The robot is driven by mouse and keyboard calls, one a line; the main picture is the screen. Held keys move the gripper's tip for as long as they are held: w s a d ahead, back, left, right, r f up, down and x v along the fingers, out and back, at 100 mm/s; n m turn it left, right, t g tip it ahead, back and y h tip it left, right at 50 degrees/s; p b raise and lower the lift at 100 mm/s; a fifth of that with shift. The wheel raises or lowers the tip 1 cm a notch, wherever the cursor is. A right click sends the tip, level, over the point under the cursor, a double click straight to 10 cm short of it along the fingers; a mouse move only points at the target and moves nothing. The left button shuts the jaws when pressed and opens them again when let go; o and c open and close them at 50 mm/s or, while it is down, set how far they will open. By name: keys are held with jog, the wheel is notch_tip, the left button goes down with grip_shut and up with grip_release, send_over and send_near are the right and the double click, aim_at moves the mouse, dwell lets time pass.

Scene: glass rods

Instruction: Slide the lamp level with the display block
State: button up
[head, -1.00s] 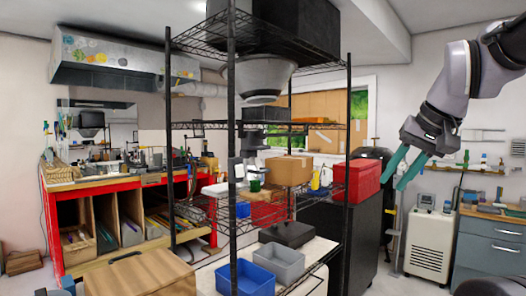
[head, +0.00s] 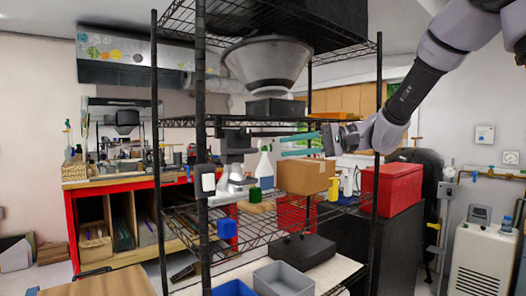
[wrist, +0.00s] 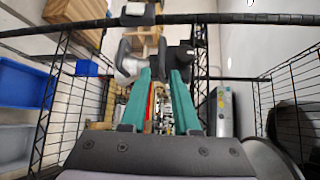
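What I take for the lamp, a black block-like head (head: 236,141) above a curved silver part (head: 234,184), is at the front post of the wire shelf. In the wrist view its dark head (wrist: 181,56) and silver part (wrist: 127,62) are beyond my fingertips. What I take for the display block, a small dark block with a white face (head: 208,181), is on that post, lower than the dark head; it also shows in the wrist view (wrist: 137,14). My gripper (head: 283,144) is open and empty, its teal fingers pointing left, apparently short of the lamp.
Shelf posts (head: 379,100) and wire edges crowd my arm. Grey (head: 284,279) and blue bins stand lower down.

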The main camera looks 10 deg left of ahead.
aim_at(253, 151)
jog(key=a, duration=0.3)
jog(key=a+f, duration=0.1)
jog(key=a, duration=0.6)
jog(key=shift+s+a+f, duration=0.2)
jog(key=shift+s+a, duration=0.1)
jog(key=shift+a, duration=0.1)
grip_shut()
dwell(0.9)
